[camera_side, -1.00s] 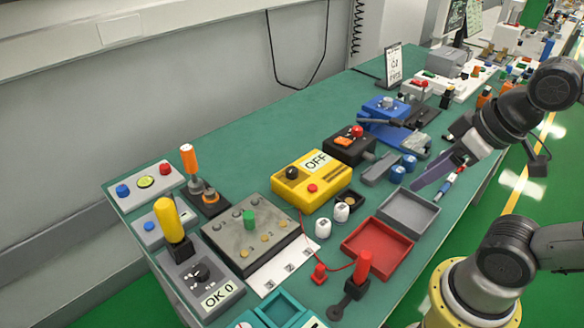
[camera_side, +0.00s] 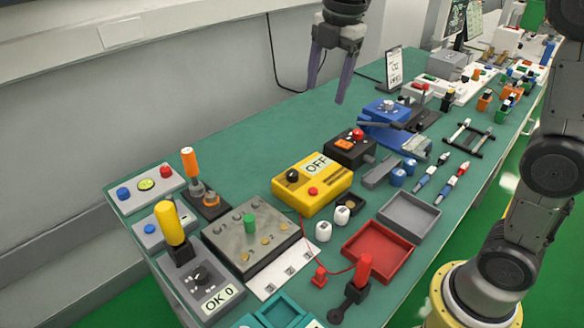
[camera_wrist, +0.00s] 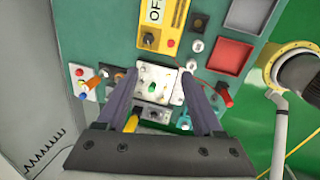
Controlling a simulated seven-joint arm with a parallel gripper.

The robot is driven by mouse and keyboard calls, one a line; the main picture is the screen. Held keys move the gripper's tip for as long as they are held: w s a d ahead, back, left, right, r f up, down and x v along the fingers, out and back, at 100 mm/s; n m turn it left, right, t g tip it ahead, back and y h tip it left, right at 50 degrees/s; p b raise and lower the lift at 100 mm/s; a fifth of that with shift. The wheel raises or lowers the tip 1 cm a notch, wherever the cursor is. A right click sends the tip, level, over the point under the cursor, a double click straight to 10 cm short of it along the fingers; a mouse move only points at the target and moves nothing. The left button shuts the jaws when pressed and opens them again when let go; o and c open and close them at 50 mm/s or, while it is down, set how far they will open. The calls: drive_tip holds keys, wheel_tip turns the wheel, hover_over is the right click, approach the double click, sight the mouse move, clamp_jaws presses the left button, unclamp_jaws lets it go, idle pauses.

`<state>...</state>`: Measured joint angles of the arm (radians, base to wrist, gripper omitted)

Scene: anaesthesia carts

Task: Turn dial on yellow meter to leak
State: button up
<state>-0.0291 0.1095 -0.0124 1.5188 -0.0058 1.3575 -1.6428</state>
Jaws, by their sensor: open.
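The yellow meter (camera_side: 312,184) sits on the green bench in the middle of the side view. It has a black dial (camera_side: 292,174), a red button (camera_side: 313,191) and a label reading OFF (camera_side: 316,164). In the wrist view the yellow meter (camera_wrist: 167,22) shows at the top, partly cut off by the frame edge. My gripper (camera_side: 328,95) is open and empty, pointing down high above the back part of the bench, apart from the meter. In the wrist view its two fingers (camera_wrist: 158,98) frame a grey panel with a green knob.
Left of the meter is the grey panel (camera_side: 222,234); a black box with a red button (camera_side: 338,149) stands behind it. Two white knobs, a red tray (camera_side: 378,270) and a grey tray (camera_side: 420,212) lie in front. The back left bench surface (camera_side: 250,125) is clear.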

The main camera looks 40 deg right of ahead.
drive_tip(key=w+f+n+g, duration=0.1)
drive_tip(key=w+f+g, duration=0.1)
drive_tip(key=w+f, duration=0.55)
approach(292, 173)
drive_tip(key=shift+g, duration=0.3)
wheel_tip(292, 173, down, 9)
drive_tip(key=shift+r, duration=0.2)
clamp_jaws()
